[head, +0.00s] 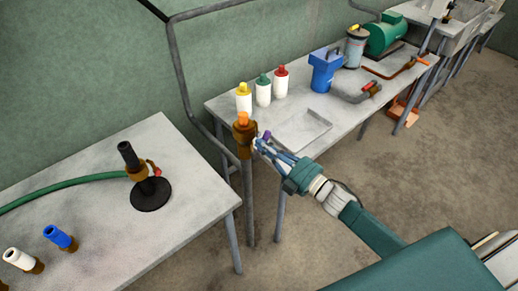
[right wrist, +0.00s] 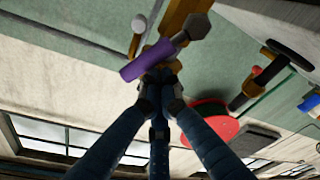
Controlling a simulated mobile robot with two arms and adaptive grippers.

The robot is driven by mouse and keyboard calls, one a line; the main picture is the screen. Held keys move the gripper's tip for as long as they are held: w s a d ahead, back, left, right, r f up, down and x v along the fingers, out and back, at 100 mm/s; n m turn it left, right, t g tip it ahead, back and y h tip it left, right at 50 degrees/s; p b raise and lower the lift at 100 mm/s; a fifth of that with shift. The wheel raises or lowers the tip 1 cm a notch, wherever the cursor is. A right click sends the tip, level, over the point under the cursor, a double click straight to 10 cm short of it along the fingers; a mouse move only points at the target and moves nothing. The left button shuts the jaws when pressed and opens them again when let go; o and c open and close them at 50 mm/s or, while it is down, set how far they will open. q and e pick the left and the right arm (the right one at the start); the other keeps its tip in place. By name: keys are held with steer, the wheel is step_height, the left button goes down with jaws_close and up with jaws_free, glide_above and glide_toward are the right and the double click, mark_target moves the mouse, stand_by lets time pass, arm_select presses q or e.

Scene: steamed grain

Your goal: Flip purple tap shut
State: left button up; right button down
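The purple tap lever (head: 267,135) shows in the head view as a small purple spot beside a brown valve body (head: 244,130) with an orange top, on an upright grey pipe. In the right wrist view the purple lever (right wrist: 150,62) lies slanted just beyond my fingertips, joined to a grey hex fitting on its upper right. My right gripper (head: 260,145) is at the valve; in the wrist view its blue fingers (right wrist: 160,85) come together at the lever's lower edge. They look shut with nothing between them. Whether they touch the lever cannot be told. My left gripper is out of view.
A table (head: 220,190) at left holds a black stand (head: 152,193) with a green hose. The table behind the pipe carries white bottles (head: 263,92), an empty tray (head: 302,130) and a blue container (head: 325,70). Floor is clear at right.

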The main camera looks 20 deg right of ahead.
arm_select(q)
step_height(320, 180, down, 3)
steer(key=b, duration=0.3)
arm_select(e)
steer(key=w+d+f+m+t+h, duration=0.1)
steer(key=d+f+m, duration=0.3)
steer(key=m, duration=0.7)
steer(key=shift+w+d+h, duration=0.35)
steer(key=shift+d+h, duration=0.05)
steer(key=shift+d, duration=0.15)
steer(key=shift+f, duration=0.2)
step_height(320, 180, up, 5)
steer(key=w+p, duration=0.1)
steer(key=p, duration=0.3)
arm_select(q)
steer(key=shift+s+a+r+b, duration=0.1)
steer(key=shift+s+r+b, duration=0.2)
steer(key=shift+b, duration=0.35)
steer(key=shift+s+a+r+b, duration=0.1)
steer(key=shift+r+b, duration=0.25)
steer(key=shift+b, duration=0.3)
arm_select(e)
steer(key=f+v, duration=0.1)
steer(key=v, duration=0.9)
steer(key=shift+s+a, duration=0.15)
steer(key=shift+a, duration=0.2)
